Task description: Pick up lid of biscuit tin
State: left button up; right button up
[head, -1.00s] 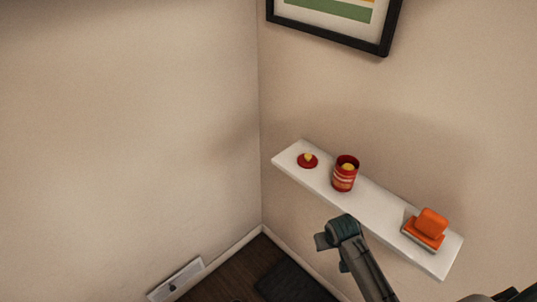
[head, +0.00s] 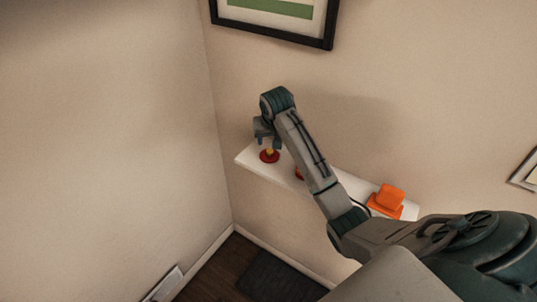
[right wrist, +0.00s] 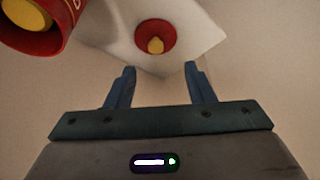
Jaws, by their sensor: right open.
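The lid (head: 269,157) is a small red disc with a yellow knob. It lies flat near the left end of a white wall shelf. In the right wrist view the lid (right wrist: 156,38) lies beyond my fingertips, roughly in line with the gap between them. My right gripper (head: 268,140) hangs above the lid with its fingers apart and empty; it also shows in the right wrist view (right wrist: 160,80). The red tin (right wrist: 36,25), with yellow inside, stands beside the lid. In the head view my arm hides most of the tin (head: 299,173). My left gripper is out of view.
The white shelf (head: 240,160) runs along the wall. An orange object (head: 388,198) sits toward its right end. A black-framed picture (head: 328,30) hangs above. A dark mat (head: 270,275) lies on the floor below.

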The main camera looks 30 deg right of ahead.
aim_at(270, 150)
jog(key=p+x, duration=0.1)
jog(key=x, duration=0.3)
jog(key=shift+d, duration=0.15)
jog(key=shift+w+f+p, duration=0.15)
jog(key=shift+f+p, duration=0.1)
jog(key=shift+p, duration=0.1)
jog(key=p+x, duration=0.1)
jog(key=x, duration=0.1)
jog(key=p+x, duration=0.1)
jog(key=x, duration=0.1)
jog(key=shift+d+r, duration=0.1)
jog(key=shift+d, duration=0.25)
jog(key=shift+w+f, duration=0.15)
jog(key=shift+f, duration=0.2)
jog(key=shift+c, duration=0.2)
grip_shut()
